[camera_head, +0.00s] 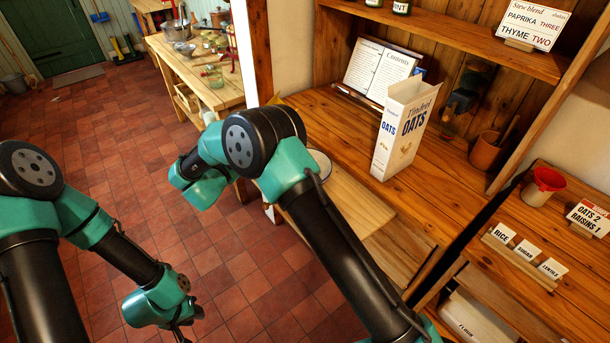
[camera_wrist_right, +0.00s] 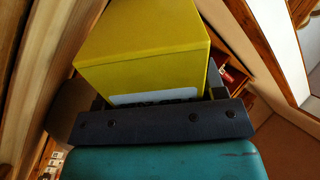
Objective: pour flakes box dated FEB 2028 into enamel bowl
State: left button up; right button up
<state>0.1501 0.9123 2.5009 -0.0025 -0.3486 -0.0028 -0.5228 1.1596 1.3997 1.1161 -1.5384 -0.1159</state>
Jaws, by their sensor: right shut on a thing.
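A yellow box (camera_wrist_right: 145,45) fills the upper middle of the right wrist view, with a white label whose print is mostly covered and not readable. My right gripper (camera_wrist_right: 150,95) is shut on this box. In the head view only a small yellow corner (camera_head: 274,100) shows behind my right arm, and that gripper is hidden. A white round rim with a dark edge (camera_head: 322,162), perhaps the enamel bowl, shows partly behind the same arm; its inside is hidden. My left gripper (camera_head: 184,331) hangs low over the tiled floor, away from both; its jaw opening is unclear.
A tall white oats box (camera_head: 398,135) stands on the pine shelf, near an open book (camera_head: 380,68) and a terracotta pot (camera_head: 486,150). Bare wood lies in front of the oats box.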

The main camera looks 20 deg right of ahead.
jog(key=shift+w+a+f+m, duration=0.1)
jog(key=shift+w+a+m, duration=0.15)
jog(key=shift+m, duration=0.45)
jog(key=shift+a, duration=0.15)
jog(key=shift+w+a+f+m, duration=0.15)
jog(key=shift+w+a+m, duration=0.2)
jog(key=shift+m, duration=0.35)
jog(key=shift+w+a+f+m, duration=0.1)
jog(key=shift+a+f+m, duration=0.05)
jog(key=shift+m, duration=0.55)
